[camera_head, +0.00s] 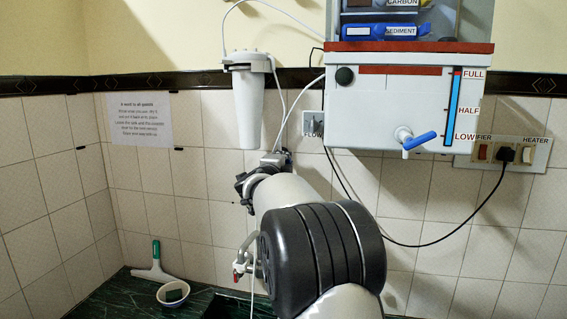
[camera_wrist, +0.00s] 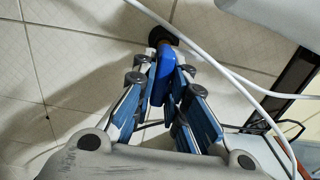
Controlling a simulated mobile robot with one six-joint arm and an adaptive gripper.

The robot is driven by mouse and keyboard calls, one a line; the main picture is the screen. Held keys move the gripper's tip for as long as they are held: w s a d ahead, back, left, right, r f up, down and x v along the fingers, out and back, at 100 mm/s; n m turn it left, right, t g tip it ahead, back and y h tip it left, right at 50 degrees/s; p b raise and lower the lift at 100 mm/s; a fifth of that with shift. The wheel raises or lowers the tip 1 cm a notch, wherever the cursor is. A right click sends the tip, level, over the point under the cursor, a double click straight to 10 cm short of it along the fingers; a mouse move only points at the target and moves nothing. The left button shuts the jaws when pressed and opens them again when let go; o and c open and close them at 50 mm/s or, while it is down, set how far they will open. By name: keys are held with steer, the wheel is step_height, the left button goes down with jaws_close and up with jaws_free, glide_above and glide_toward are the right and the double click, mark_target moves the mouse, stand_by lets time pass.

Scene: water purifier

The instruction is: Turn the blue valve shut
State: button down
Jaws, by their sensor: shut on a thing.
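The blue valve (camera_wrist: 160,80) shows in the wrist view as a narrow blue handle, with a dark round part at its far end by the tiled wall. My gripper (camera_wrist: 163,70) has its two fingers on either side of this handle and is shut on it. In the head view my arm reaches to the wall below the white filter housing, and my wrist (camera_head: 262,175) hides the valve there. Whether the valve is open or shut cannot be told.
A white purifier tank (camera_head: 390,115) with a blue-handled tap (camera_head: 418,140) hangs at the right. A white filter housing (camera_head: 249,100) hangs above my wrist. White tubes (camera_wrist: 205,50) pass close to my gripper. A bowl (camera_head: 173,294) stands on the dark counter.

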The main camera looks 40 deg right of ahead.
stand_by(0.3)
steer(key=c, duration=1.6)
jaws_free()
steer(key=shift+c, duration=0.2)
steer(key=v, duration=1.2)
